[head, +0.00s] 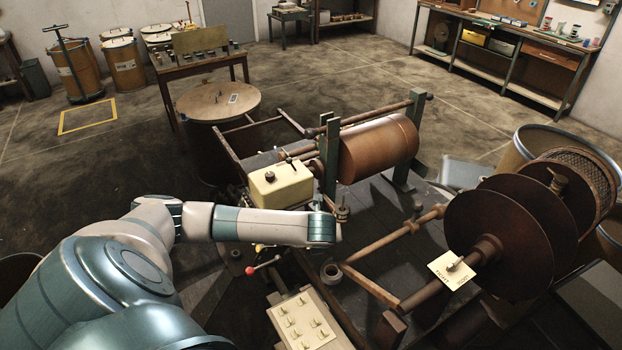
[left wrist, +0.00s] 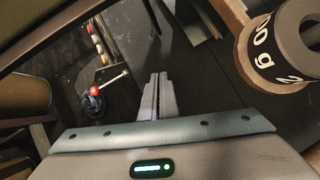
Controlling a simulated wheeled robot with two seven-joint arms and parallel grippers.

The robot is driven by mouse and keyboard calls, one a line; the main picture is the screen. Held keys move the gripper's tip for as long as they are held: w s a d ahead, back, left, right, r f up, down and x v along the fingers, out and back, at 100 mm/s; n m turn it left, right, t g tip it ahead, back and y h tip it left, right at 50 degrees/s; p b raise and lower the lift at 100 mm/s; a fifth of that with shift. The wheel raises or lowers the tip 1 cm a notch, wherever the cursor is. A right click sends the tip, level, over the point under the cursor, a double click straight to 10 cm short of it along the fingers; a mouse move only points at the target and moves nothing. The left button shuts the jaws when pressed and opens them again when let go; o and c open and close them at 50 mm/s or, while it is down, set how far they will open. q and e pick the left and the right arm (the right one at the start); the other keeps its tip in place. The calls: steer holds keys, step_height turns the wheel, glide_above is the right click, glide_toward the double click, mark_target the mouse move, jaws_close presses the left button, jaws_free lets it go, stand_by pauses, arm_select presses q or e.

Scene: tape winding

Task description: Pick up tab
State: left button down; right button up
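No part is clearly marked as the tab. A cream card (head: 449,270) with dark print is on the spindle in front of the large brown disc (head: 485,232), at the right of the head view. My left arm reaches in from the left and ends near the machine's middle, well left of the card; its fingers are not clear there. In the left wrist view my left gripper (left wrist: 158,85) has its two fingers together, with nothing visible between them. My right gripper is in neither view.
A copper-coloured drum (head: 378,150) and a cream box (head: 281,186) sit beyond my left arm. A switch panel (head: 302,320) is in front. A red-knobbed lever (left wrist: 100,88) and a dark numbered ring (left wrist: 275,50) flank my left gripper. Open floor lies at the back.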

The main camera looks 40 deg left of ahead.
arm_select(q)
steer(key=shift+s, duration=0.1)
steer(key=shift+r+b, duration=0.4)
steer(key=shift+r, duration=0.2)
step_height(320, 180, up, 2)
steer(key=shift+r+b, duration=0.15)
steer(key=shift+b, duration=0.3)
steer(key=s+a+r+b, duration=0.3)
steer(key=s+r, duration=0.4)
steer(key=s, duration=0.4)
steer(key=shift+a+r, duration=0.2)
